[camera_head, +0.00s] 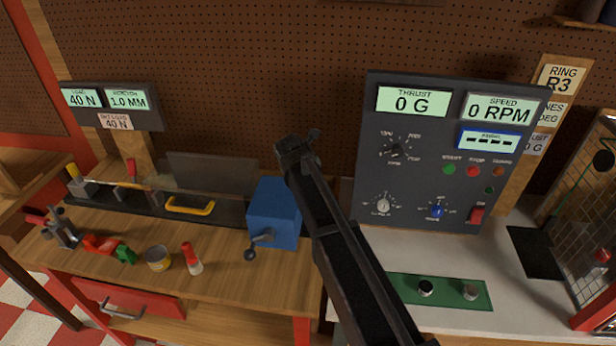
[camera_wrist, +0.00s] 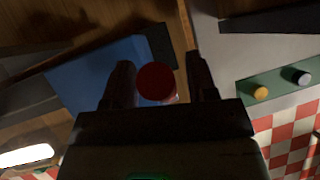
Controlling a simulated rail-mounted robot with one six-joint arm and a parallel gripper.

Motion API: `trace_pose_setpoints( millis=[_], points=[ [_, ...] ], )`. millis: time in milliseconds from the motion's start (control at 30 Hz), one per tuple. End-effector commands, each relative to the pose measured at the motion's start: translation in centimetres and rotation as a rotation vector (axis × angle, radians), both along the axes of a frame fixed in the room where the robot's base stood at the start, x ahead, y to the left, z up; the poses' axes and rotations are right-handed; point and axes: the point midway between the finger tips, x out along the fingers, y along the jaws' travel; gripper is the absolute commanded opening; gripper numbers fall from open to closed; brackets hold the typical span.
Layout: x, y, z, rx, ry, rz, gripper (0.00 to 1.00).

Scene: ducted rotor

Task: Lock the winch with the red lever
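The blue winch box (camera_head: 275,212) stands on the wooden bench, with a dark crank and round knob (camera_head: 250,254) at its front. In the wrist view the blue box (camera_wrist: 92,75) lies to the left of the fingers. A round red knob (camera_wrist: 156,82), apparently the end of the red lever, shows between my gripper's fingers (camera_wrist: 159,62). The fingers are apart, with a gap on each side of the knob. In the head view my dark arm crosses beside the box, its end (camera_head: 297,158) above it; I cannot make out the red lever there.
A yellow handle (camera_head: 190,206), a can (camera_head: 158,257) and a red-capped bottle (camera_head: 192,258) stand left of the box. A control panel (camera_head: 440,150) rises at right, showing 0 G and 0 RPM. A green plate with two knobs (camera_head: 447,290) lies before it. A mesh cage (camera_head: 585,200) stands far right.

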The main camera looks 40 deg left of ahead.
Motion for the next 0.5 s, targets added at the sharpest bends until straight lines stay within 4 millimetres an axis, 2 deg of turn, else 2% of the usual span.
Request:
trace_pose_setpoints(
  millis=[300, 367, 500],
  points=[
    [-0.2, -0.1, 0.3, 0.001, 0.001, 0.000, 0.55],
    [-0.4, -0.1, 0.9, 0.001, 0.001, 0.000, 0.55],
    [-1.6, -0.4, 3.5, 0.001, 0.000, 0.000, 0.55]
  ],
)
